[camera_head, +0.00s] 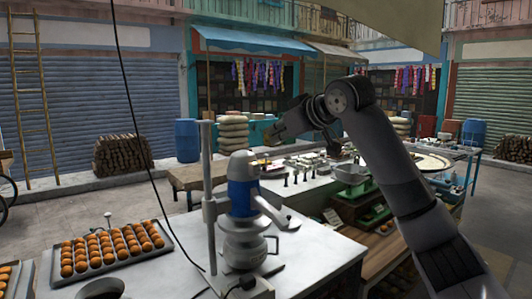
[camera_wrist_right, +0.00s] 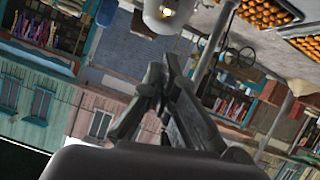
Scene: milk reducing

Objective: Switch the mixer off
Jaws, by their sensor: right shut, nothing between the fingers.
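The mixer (camera_head: 243,187) stands upright on the white table in the head view. It has a blue and white motor body above a metal jug (camera_head: 246,250), beside a grey upright post (camera_head: 208,195). I cannot make out its switch or whether it runs. My right gripper (camera_head: 274,133) is raised above and beyond the mixer, slightly to its right, apart from it. In the right wrist view its fingers (camera_wrist_right: 158,78) are closed together with nothing between them. My left gripper is not in view.
A tray of orange-brown balls (camera_head: 108,249) lies on the table left of the mixer. A white table (camera_head: 320,190) with small items and a green crate (camera_head: 351,173) is behind and right. A dark cable hangs in front. Open air surrounds my right gripper.

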